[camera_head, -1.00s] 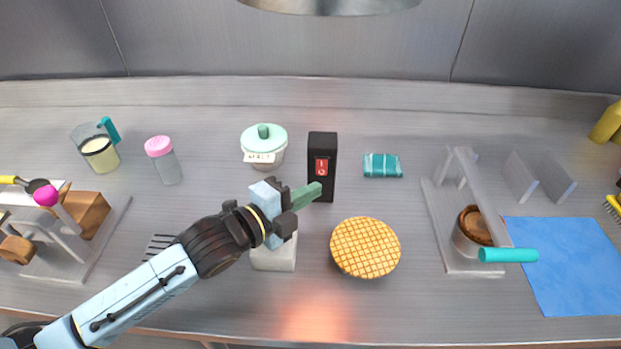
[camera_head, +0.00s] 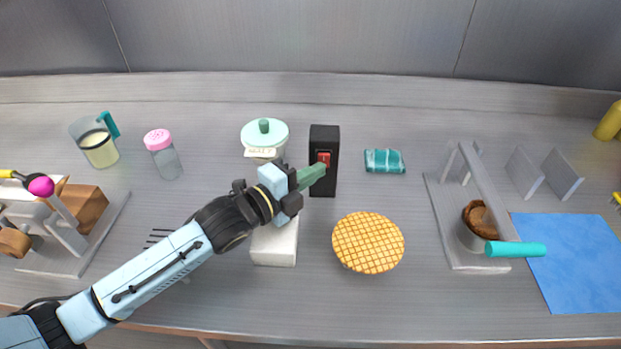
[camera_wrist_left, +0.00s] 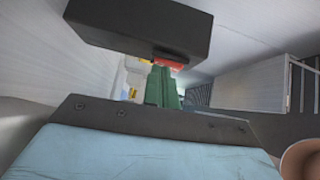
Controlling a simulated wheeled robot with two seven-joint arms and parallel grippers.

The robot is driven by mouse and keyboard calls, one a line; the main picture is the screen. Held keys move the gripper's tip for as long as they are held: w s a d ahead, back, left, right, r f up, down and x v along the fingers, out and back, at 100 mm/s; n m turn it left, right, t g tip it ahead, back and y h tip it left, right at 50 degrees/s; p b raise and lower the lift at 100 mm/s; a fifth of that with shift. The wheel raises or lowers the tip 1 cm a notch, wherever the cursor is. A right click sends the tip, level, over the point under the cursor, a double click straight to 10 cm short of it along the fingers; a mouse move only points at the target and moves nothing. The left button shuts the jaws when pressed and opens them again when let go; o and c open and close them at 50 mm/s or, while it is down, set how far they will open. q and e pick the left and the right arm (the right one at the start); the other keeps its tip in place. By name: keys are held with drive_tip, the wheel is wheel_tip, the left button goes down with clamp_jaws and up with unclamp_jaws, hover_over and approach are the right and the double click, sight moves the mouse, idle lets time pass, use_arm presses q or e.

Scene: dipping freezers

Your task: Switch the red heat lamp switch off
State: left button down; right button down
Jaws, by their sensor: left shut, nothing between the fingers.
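The red switch (camera_head: 324,158) sits on the front of an upright black box (camera_head: 325,135) in the middle of the counter. My left gripper (camera_head: 315,174) is shut and empty. Its green fingertips are at the lower part of the switch and hide it, and they look to be touching it. In the left wrist view the red switch (camera_wrist_left: 168,65) shows on the underside edge of the black box (camera_wrist_left: 140,28), right by the tips of the green fingers (camera_wrist_left: 160,87). My right gripper is not in view.
A lidded green jar (camera_head: 265,133) stands left of the box, and a white block (camera_head: 275,248) lies under my left wrist. A waffle disc (camera_head: 368,243) is in front right. A teal packet (camera_head: 384,161) lies to the right. A metal press (camera_head: 480,267) stands farther right.

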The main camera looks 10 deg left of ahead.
use_arm(q)
drive_tip(key=shift+w+a, duration=0.1)
drive_tip(key=shift+w, duration=0.05)
use_arm(e)
drive_tip(key=shift+w+f, duration=0.15)
drive_tip(key=shift+f, duration=0.1)
use_arm(q)
drive_tip(key=shift+a, duration=0.1)
drive_tip(key=v, duration=1.3)
drive_tip(key=shift+s+f, duration=0.15)
drive_tip(key=shift+s, duration=0.15)
use_arm(e)
drive_tip(key=shift+w, duration=0.1)
